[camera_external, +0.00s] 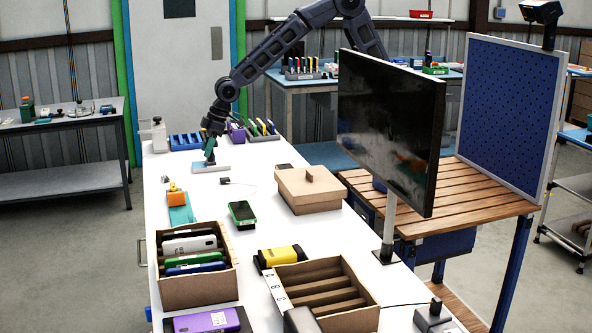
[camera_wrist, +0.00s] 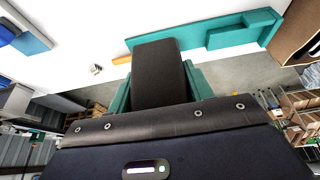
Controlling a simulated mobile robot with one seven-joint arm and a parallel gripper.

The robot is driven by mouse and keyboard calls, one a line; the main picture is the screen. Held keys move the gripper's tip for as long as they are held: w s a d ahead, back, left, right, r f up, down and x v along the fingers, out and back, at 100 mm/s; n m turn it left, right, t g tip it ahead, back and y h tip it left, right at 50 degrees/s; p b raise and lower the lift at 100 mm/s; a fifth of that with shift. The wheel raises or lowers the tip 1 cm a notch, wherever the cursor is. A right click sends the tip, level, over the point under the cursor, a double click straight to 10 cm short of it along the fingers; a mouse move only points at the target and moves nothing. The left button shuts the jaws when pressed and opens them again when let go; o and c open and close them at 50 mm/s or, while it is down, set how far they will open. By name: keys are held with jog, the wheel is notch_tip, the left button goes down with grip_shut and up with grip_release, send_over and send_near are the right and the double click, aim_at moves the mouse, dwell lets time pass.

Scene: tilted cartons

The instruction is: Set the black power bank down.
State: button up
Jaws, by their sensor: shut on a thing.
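The black power bank (camera_wrist: 160,72) is a dark slab in the wrist view. My gripper's teal fingers hold it, one on each side. In the external view my gripper (camera_external: 209,152) is at the far left end of the white table (camera_external: 270,222), pointing down, just above a pale flat plate (camera_external: 200,169). The power bank is small and mostly hidden there. I cannot tell whether it touches the plate.
A teal stand (camera_external: 182,215) with an orange block (camera_external: 176,198) lies nearer on the table. A purple item (camera_external: 236,132) and a blue rack (camera_external: 185,141) stand behind my gripper. A closed carton (camera_external: 310,192), a green-edged device (camera_external: 242,214) and open cartons (camera_external: 200,290) are nearer.

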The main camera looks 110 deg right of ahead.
notch_tip(320, 180, down, 16)
jog(key=shift+r, duration=0.1)
dwell(0.5)
jog(key=o, duration=1.1)
jog(key=s+a+r, duration=0.2)
jog(key=s+r, duration=1)
jog(key=r, duration=0.2)
jog(key=s+a+r, duration=0.2)
jog(key=s+r, duration=1)
jog(key=r, duration=0.2)
jog(key=s+a+r, duration=0.1)
jog(key=s+r, duration=0.1)
jog(key=s, duration=1)
jog(key=s+a+r, duration=0.1)
jog(key=s+r, duration=0.1)
jog(key=s, duration=0.9)
jog(key=shift+s, duration=0.4)
